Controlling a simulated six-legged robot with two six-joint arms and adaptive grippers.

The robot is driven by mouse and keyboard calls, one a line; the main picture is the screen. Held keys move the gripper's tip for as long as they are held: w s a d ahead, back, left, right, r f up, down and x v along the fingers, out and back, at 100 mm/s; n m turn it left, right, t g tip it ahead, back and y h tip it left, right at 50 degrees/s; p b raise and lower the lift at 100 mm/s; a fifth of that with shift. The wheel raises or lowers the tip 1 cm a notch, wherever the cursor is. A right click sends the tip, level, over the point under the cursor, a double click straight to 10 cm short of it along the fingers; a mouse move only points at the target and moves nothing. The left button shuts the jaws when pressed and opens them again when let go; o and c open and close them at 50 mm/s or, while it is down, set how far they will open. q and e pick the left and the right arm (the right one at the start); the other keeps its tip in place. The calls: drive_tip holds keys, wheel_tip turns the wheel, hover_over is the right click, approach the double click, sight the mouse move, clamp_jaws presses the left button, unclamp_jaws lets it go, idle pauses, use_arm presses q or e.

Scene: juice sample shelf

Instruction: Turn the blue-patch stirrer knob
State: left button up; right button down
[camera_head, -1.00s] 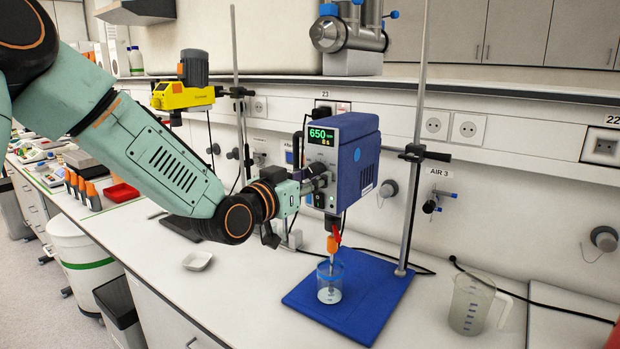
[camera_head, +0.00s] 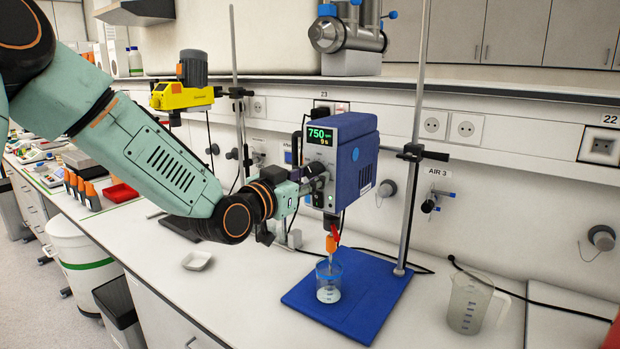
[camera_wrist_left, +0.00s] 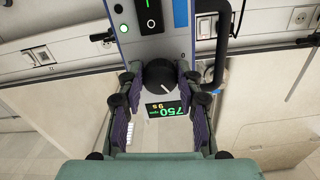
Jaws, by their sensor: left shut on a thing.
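The blue stirrer (camera_head: 357,165) hangs on a stand above a blue base plate (camera_head: 330,314). A round blue patch shows on its side, and its green display (camera_head: 320,135) reads 750. My left gripper (camera_head: 317,181) is at the stirrer's front. In the left wrist view, the black stirrer knob (camera_wrist_left: 160,75) with a white pointer line sits between the fingers of my left gripper (camera_wrist_left: 159,80), which is shut on it. The display (camera_wrist_left: 166,109) also shows there, upside down. A beaker (camera_head: 329,282) stands under the stirrer's shaft. My right gripper is not in view.
A yellow stirrer (camera_head: 182,95) stands on another stand behind my arm. A clear measuring jug (camera_head: 469,303) stands to the right of the base plate. A small white dish (camera_head: 197,260) lies on the open bench at left. A metal rod (camera_head: 414,160) rises behind the blue stirrer.

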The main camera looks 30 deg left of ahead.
sight(311, 172)
use_arm(q)
drive_tip(key=o, duration=0.7)
drive_tip(key=shift+r, duration=0.2)
drive_tip(key=o, duration=0.5)
drive_tip(key=shift+s+r, duration=0.2)
drive_tip(key=shift+s, duration=0.3)
drive_tip(key=shift+c, duration=0.2)
drive_tip(key=shift+w+f, duration=0.3)
drive_tip(key=shift+w, duration=0.1)
drive_tip(key=s, duration=0.4)
drive_tip(key=shift+s+a+r, duration=0.25)
drive_tip(key=shift+s+a, duration=0.05)
drive_tip(key=shift+a, duration=0.1)
drive_tip(key=s, duration=0.3)
drive_tip(key=shift+s+a+f, duration=0.1)
drive_tip(key=shift+s+a, duration=0.05)
drive_tip(key=shift+a, duration=0.05)
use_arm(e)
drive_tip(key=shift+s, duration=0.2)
use_arm(q)
drive_tip(key=shift+w+d+f, duration=0.1)
drive_tip(key=shift+w, duration=0.1)
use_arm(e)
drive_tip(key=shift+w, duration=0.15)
use_arm(q)
drive_tip(key=shift+s, duration=0.25)
